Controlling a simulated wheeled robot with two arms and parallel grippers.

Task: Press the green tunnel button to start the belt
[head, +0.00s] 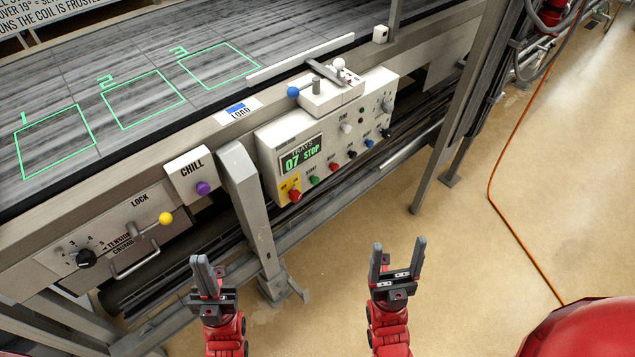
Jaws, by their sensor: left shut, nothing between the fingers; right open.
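The control panel (270,158) is a pale box on the side of the belt frame. A small green button (314,180) sits in its lower row, just right of the large red button on yellow. The panel's display (301,156) reads "TRAYS 07 STOP". The grey belt (150,60) carries green outlined squares numbered 1 to 3. My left gripper (201,262) is shut and empty, below and left of the panel and apart from it. My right gripper (399,250) is open and empty, below and right of the panel. Nothing covers the green button.
The large red button (295,195) is close to the green one, with red, black and blue buttons further right. A CHILL box (193,176) with a purple knob and a lever with a yellow ball (165,218) project at left. A grey support leg (252,215) stands beside the panel. An orange cable (515,220) crosses the floor.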

